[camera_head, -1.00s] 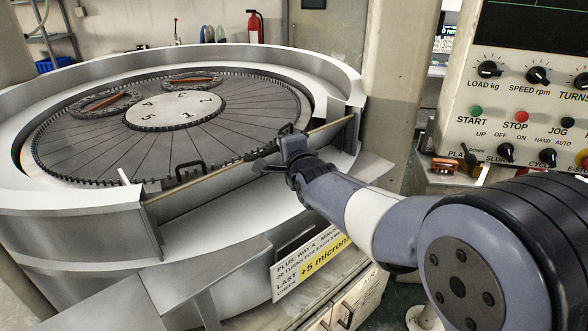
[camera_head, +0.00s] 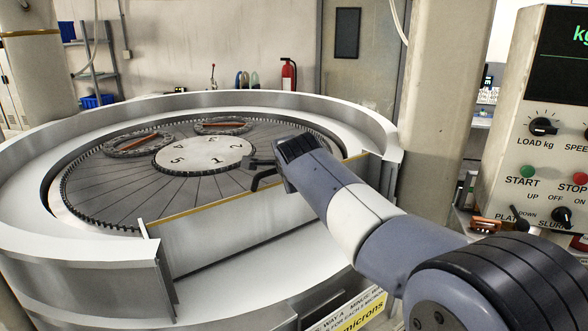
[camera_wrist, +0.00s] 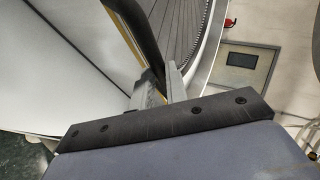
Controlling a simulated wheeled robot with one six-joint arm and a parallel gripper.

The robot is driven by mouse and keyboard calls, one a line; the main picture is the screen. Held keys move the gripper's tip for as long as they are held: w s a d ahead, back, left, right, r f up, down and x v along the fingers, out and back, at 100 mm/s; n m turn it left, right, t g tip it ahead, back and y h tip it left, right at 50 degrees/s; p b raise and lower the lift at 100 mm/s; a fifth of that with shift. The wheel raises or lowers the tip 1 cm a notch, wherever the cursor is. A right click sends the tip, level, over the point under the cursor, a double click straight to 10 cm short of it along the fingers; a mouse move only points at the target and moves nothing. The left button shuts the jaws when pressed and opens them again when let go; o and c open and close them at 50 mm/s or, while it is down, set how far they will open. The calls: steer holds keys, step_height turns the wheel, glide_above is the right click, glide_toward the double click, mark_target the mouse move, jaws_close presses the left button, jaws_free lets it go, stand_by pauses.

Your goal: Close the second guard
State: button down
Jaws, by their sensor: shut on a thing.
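The guard (camera_head: 205,240) is a pale curved panel with a yellow upper edge, across the front opening of the round machine wall. It stands upright between the wall ends, with much of its front face showing. My gripper (camera_head: 262,170) is at its upper edge, shut on a black bar handle (camera_head: 268,184). In the wrist view my gripper (camera_wrist: 160,90) has its fingers on either side of the dark handle (camera_wrist: 146,40). My gripper hides part of the guard's right half. I cannot tell whether the guard is latched.
The lapping plate (camera_head: 110,195) with a numbered disc (camera_head: 204,154) and two toothed rings lies behind the guard. A concrete column (camera_head: 440,120) and a control panel (camera_head: 555,160) stand at the right. A fire extinguisher (camera_head: 289,74) hangs at the back.

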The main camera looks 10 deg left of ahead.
steer(key=shift+w+a+r+p, duration=0.15)
steer(key=shift+a+r+p, duration=0.15)
steer(key=shift+r, duration=0.2)
steer(key=shift+w+a+r+p, duration=0.15)
steer(key=shift+r+p, duration=0.2)
steer(key=shift+r, duration=0.15)
steer(key=shift+w+a, duration=0.1)
steer(key=c, duration=1.4)
jaws_free()
steer(key=shift+w+a+f, duration=0.25)
steer(key=shift+w+a, duration=0.05)
steer(key=shift+s, duration=0.1)
steer(key=b+v, duration=0.3)
steer(key=v, duration=0.7)
steer(key=shift+s+d, duration=0.15)
steer(key=shift+d, duration=0.05)
steer(key=shift+g, duration=0.3)
steer(key=p+x, duration=0.2)
steer(key=x, duration=0.5)
steer(key=shift+w, duration=0.35)
steer(key=shift+f, duration=0.1)
